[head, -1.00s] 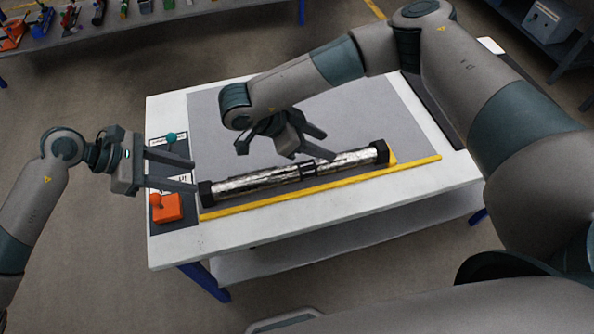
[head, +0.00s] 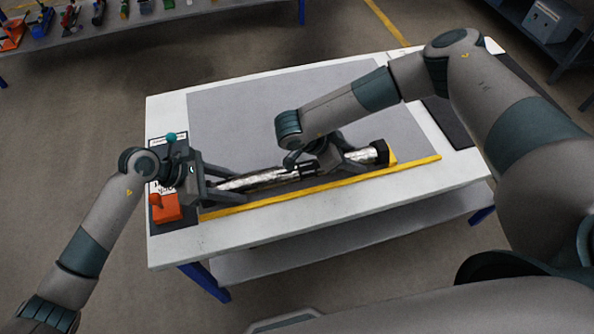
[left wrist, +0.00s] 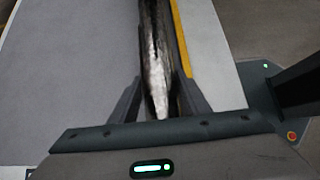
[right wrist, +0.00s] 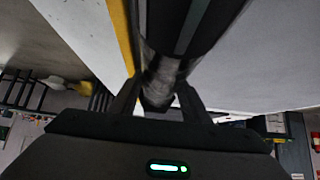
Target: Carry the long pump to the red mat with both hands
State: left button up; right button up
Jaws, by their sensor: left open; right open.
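The long pump (head: 265,179) is a shiny silvery tube with black fittings, lying on the table along a yellow strip. My left gripper (head: 238,191) is open at the pump's left end. In the left wrist view the pump (left wrist: 157,50) runs between its two fingers, with gaps beside it. My right gripper (head: 352,160) is open over the right part of the pump, near its black right end cap (head: 380,151). In the right wrist view the pump (right wrist: 160,78) lies between the fingers. The left end cap is hidden in the head view. I see no red mat.
The white table (head: 300,222) has a grey surface (head: 240,115) that is clear behind the pump. A yellow strip (head: 290,193) runs in front. An orange box (head: 166,209) and a teal-knobbed lever (head: 171,137) stand at the left edge, close to my left gripper.

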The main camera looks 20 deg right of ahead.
pick_arm(q)
jog(key=shift+d+f, duration=0.1)
jog(key=shift+d, duration=0.05)
pick_arm(e)
jog(key=shift+d+f, duration=0.1)
pick_arm(q)
grip_shut()
pick_arm(e)
grip_shut()
pick_arm(q)
jog(key=shift+w+r, duration=0.1)
jog(key=shift+r, duration=0.15)
pick_arm(e)
jog(key=shift+w+r, duration=0.1)
jog(key=shift+r, duration=0.1)
